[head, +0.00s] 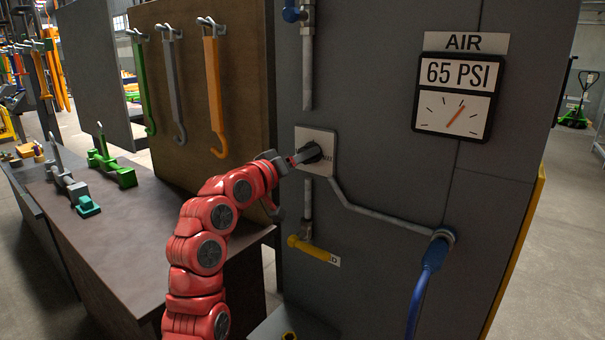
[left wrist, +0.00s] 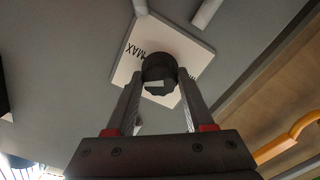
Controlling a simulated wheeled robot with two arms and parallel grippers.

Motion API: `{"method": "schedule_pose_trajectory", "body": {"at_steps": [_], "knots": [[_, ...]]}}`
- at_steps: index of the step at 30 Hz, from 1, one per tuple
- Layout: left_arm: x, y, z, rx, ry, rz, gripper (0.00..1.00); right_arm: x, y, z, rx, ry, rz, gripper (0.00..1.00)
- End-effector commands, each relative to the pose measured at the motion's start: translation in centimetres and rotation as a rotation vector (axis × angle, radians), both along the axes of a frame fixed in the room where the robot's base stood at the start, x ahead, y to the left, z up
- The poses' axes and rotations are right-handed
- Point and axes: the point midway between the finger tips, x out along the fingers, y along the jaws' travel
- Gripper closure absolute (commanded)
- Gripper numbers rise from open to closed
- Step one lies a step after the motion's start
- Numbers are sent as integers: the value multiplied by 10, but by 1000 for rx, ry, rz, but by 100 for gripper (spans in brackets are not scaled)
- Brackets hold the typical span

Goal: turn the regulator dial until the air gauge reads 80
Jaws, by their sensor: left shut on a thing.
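The regulator dial (head: 312,153) is a dark knob on a white square plate (head: 325,140) on the grey panel. My left gripper (head: 303,157) reaches it from the left and is shut on the dial. In the left wrist view the dial (left wrist: 159,72) sits between the two fingers (left wrist: 158,95), with "MAX" printed on the plate behind it. The air gauge (head: 457,95) at the upper right reads 65 PSI, and its orange needle points up and to the right. My right gripper is not in view.
A yellow-handled valve (head: 314,249) is below the dial. A blue hose (head: 425,280) hangs at the lower right. A dark workbench (head: 130,220) with clamps stands at the left, below a board with hanging hooked tools (head: 214,90).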

Motion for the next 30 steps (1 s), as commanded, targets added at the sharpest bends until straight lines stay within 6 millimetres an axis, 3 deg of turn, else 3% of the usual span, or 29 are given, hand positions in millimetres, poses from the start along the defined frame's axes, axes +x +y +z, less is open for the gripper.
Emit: {"method": "schedule_pose_trajectory", "body": {"at_steps": [3,12,30], "knots": [[0,0,-7,81,-56,0,100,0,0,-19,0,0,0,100],[1,-1,-5,240,-168,-2,100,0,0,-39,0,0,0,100],[0,-1,-2,326,-232,-2,100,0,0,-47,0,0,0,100]]}}
